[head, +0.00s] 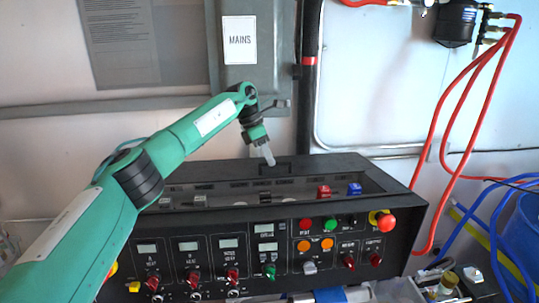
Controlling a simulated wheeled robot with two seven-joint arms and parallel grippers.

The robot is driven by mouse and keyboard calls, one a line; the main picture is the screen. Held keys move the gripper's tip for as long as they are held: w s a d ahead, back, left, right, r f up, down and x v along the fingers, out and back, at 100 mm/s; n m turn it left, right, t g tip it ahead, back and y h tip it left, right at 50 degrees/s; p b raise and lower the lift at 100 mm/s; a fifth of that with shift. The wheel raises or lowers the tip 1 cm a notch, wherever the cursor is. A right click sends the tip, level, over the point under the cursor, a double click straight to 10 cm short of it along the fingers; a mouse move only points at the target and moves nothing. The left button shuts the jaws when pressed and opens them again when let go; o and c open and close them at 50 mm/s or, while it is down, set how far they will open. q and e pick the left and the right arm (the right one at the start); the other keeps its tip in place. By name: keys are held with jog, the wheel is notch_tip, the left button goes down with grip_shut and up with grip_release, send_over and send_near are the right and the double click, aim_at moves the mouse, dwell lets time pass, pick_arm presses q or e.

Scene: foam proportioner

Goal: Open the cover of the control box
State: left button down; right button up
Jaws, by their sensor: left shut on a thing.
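The black control box (400,215) stands against the wall, its sloped front full of switches, knobs and small displays. Its cover (345,163) is a dark frame across the top around a see-through or open middle; it looks low over the box, and I cannot tell whether it is raised at all. A small black handle (278,170) sits at the middle of its far edge. My left gripper (268,156) reaches down from above and is shut on the handle; the grip itself is small in the picture. My right gripper is out of view.
Red (324,191) and blue (354,188) switches show inside the cover frame. A red emergency button (386,222) sticks up at the right front. A grey MAINS cabinet (255,75) and a dark vertical pipe (309,90) stand behind. Red hoses (445,150) hang at the right.

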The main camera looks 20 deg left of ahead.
pick_arm(q)
jog(key=shift+w+a, duration=0.15)
jog(key=shift+w, duration=0.25)
jog(key=c, duration=1.5)
grip_release()
jog(key=shift+a, duration=0.1)
